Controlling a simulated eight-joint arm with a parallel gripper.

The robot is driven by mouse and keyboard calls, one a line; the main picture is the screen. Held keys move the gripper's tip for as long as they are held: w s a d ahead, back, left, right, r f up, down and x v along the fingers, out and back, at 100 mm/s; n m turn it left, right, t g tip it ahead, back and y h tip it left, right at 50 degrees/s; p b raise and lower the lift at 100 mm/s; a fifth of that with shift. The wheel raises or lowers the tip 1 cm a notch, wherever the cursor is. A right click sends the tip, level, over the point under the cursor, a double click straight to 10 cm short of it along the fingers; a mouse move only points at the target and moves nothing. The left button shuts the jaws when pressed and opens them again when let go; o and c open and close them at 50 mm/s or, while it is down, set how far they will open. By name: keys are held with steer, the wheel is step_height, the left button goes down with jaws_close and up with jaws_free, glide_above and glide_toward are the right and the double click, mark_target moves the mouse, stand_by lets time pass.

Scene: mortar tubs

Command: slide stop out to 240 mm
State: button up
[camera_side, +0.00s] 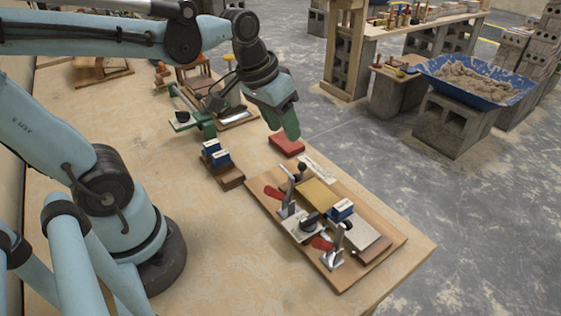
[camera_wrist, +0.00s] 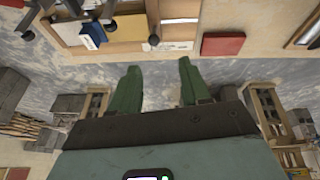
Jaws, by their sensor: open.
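A wooden fixture board (camera_side: 262,190) lies near the table's right corner. It carries two red-handled toggle clamps (camera_side: 275,193), a tan panel, a black-knobbed metal piece (camera_side: 308,221) and a blue block (camera_side: 341,209). I cannot tell for sure which part is the stop; no millimetre marks are legible. A pale strip (camera_side: 322,171) lies along the board's far edge. The board also shows at the top of the wrist view (camera_wrist: 125,30), with a blue block (camera_wrist: 93,33). My gripper (camera_side: 288,133) hangs above and behind the board; its green fingers (camera_wrist: 160,88) are apart and empty in the wrist view.
A red block (camera_side: 287,145) lies beside the board, below my gripper. Blue-topped blocks (camera_side: 217,157) on a wooden base and a green device (camera_side: 200,118) stand to the left. The table's front middle is clear. A blue tub (camera_side: 480,80) of mortar stands off the table.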

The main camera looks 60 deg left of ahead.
mark_target(302, 166)
steer(key=w+f+g, duration=0.1)
steer(key=f, duration=0.3)
steer(key=w+d+f+g+h, duration=0.1)
steer(key=f, duration=0.2)
steer(key=w+f+n+g, duration=0.1)
steer(key=w+f, duration=0.1)
steer(key=f, duration=0.2)
steer(key=shift+d+f+g+h, duration=0.3)
steer(key=shift+d+f, duration=0.05)
steer(key=shift+d, duration=0.05)
steer(key=shift+c, duration=0.4)
jaws_close()
